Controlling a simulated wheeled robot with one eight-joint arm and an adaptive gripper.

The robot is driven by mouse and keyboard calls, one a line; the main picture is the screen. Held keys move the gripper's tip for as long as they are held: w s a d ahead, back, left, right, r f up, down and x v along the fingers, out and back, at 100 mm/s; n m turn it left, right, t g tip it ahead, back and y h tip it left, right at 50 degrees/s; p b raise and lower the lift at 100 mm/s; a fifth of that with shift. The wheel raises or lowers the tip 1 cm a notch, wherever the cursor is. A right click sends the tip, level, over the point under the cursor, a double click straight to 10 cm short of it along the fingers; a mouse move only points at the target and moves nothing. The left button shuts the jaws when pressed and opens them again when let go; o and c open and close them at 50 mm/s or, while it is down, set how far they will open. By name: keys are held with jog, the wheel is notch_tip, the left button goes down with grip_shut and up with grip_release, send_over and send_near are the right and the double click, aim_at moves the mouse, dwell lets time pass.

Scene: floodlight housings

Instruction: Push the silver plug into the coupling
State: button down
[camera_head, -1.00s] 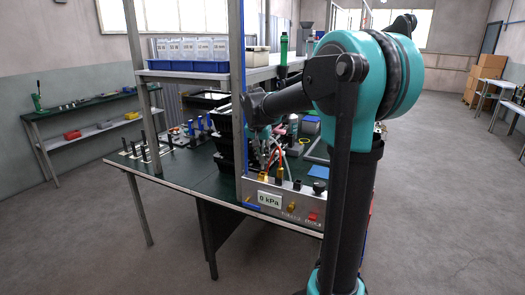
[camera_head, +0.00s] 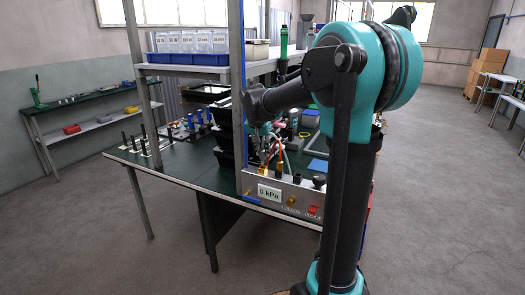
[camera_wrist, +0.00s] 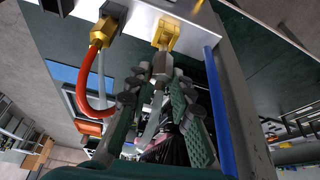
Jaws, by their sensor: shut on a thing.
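In the wrist view, my gripper (camera_wrist: 160,82) is shut on the silver plug (camera_wrist: 162,63), its dark green padded fingers converging on it. Only a small part of the plug shows between the fingertips. A pale hose (camera_wrist: 150,127) hangs below it between the fingers. The brass coupling (camera_wrist: 166,36) sits on the box face directly beyond the plug, in line with it. The plug's tip is at the coupling's mouth; I cannot tell how deep it sits. In the head view, my gripper is small and mostly hidden behind the post and hoses.
A second brass fitting with a red hose (camera_wrist: 82,90) is close to the left of the coupling. A blue strip (camera_wrist: 219,110) runs along the right edge. The box's display (camera_head: 269,195) reads 0 kPa. A shelf post (camera_head: 239,100) and black bins (camera_head: 222,135) stand close by.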

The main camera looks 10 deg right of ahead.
aim_at(262, 159)
jog(key=shift+f, duration=1.7)
dwell(0.8)
jog(key=shift+r, duration=0.1)
dwell(0.8)
jog(key=c, duration=1.8)
grip_release()
jog(key=shift+o, duration=0.4)
jog(key=shift+o, duration=0.7)
jog(key=o, duration=0.6)
jog(key=shift+c, duration=0.2)
jog(key=shift+o, duration=0.3)
